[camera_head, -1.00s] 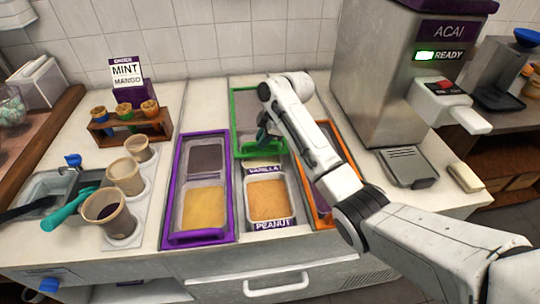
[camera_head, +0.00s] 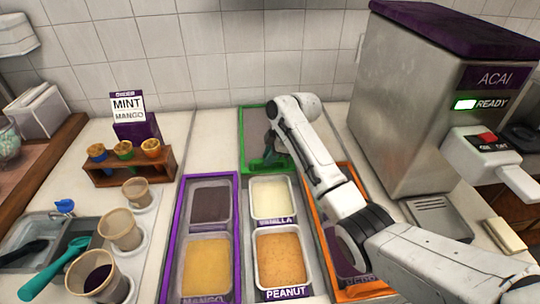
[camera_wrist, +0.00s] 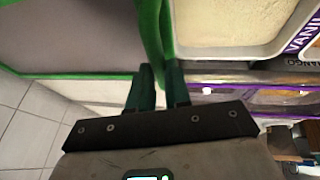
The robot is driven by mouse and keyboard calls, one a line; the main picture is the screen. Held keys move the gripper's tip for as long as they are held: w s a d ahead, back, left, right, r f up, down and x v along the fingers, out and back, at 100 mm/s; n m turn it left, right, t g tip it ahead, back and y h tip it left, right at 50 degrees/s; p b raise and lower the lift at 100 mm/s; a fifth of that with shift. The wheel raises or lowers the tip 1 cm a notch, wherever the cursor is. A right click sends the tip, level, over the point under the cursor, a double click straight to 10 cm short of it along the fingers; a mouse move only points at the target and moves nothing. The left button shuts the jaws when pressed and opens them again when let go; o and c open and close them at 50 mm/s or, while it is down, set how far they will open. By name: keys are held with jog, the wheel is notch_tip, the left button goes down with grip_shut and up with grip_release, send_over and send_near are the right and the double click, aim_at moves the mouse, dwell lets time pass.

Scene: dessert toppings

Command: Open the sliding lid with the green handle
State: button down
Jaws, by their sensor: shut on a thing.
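The sliding lid with the green frame (camera_head: 255,108) is at the back of the middle topping well. Its green handle bar (camera_wrist: 150,35) shows in the wrist view. My gripper (camera_head: 270,160) is at the lid's front edge, and in the wrist view my gripper (camera_wrist: 160,85) has its two dark green fingers shut on the green handle. In front of the lid the vanilla tub (camera_head: 272,198) and the peanut tub (camera_head: 281,258) are uncovered. My arm hides part of the lid's right side.
A purple-framed lid (camera_head: 178,235) lies to the left and an orange-framed one (camera_head: 330,262) to the right, partly behind my arm. The acai machine (camera_head: 420,100) stands at the right. The tiled wall is behind.

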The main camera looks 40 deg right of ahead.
jog(key=c, duration=1.1)
grip_release()
jog(key=v, duration=1)
jog(key=shift+s+r+b, duration=0.2)
jog(key=shift+r+b, duration=0.1)
jog(key=shift+b, duration=0.05)
jog(key=shift+r, duration=0.1)
